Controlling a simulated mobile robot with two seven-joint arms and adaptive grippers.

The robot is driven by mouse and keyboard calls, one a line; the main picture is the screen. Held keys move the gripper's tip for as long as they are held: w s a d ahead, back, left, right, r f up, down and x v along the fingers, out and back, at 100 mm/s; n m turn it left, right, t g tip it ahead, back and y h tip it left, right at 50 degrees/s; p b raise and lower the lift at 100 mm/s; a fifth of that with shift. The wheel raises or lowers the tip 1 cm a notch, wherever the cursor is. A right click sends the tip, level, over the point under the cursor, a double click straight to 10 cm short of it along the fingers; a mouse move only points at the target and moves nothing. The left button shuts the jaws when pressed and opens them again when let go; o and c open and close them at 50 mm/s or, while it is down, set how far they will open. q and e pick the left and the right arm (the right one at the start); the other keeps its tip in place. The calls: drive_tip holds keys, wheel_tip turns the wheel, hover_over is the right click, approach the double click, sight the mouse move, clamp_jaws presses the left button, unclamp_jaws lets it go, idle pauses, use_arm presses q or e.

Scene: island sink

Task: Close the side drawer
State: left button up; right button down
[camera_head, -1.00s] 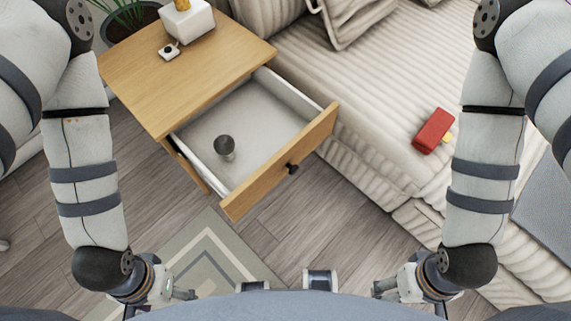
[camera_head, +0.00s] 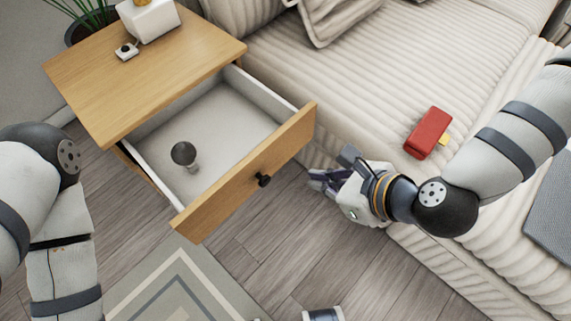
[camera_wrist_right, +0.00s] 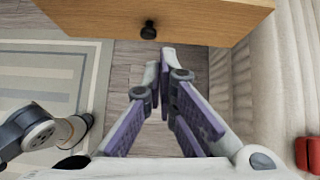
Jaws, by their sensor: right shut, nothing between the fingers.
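The side drawer (camera_head: 246,172) stands pulled out of the wooden side table (camera_head: 140,72). Its front has a black round knob (camera_head: 263,180), which also shows in the right wrist view (camera_wrist_right: 148,29). A dark round object with a pale base (camera_head: 184,155) is inside the drawer. My right gripper (camera_head: 312,180) is to the right of the knob, in front of the drawer front and apart from it. In the right wrist view its fingers (camera_wrist_right: 160,75) are together and empty, pointing toward the drawer front.
A striped beige sofa (camera_head: 380,75) stands close on the right, with a red object (camera_head: 428,132) on it. A patterned rug (camera_head: 178,285) lies in front of the table. Wooden floor (camera_head: 290,235) is clear before the drawer. A white lamp base (camera_head: 149,18) stands on the table.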

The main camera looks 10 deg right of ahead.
drive_tip(key=b+x, duration=0.3)
drive_tip(key=b, duration=0.2)
approach(265, 157)
wheel_tip(265, 157, down, 4)
drive_tip(key=w+a, duration=0.1)
use_arm(q)
drive_tip(key=shift+g, duration=0.4)
drive_tip(key=shift+w+x, duration=0.15)
drive_tip(key=shift+x, duration=1.1)
drive_tip(key=shift+w+x, duration=0.15)
drive_tip(key=shift+x, duration=1.15)
use_arm(e)
drive_tip(key=shift+w+a+r+m, duration=0.2)
drive_tip(key=shift+w+a+m, duration=0.25)
drive_tip(key=shift+w, duration=0.3)
use_arm(q)
drive_tip(key=shift+f, duration=0.15)
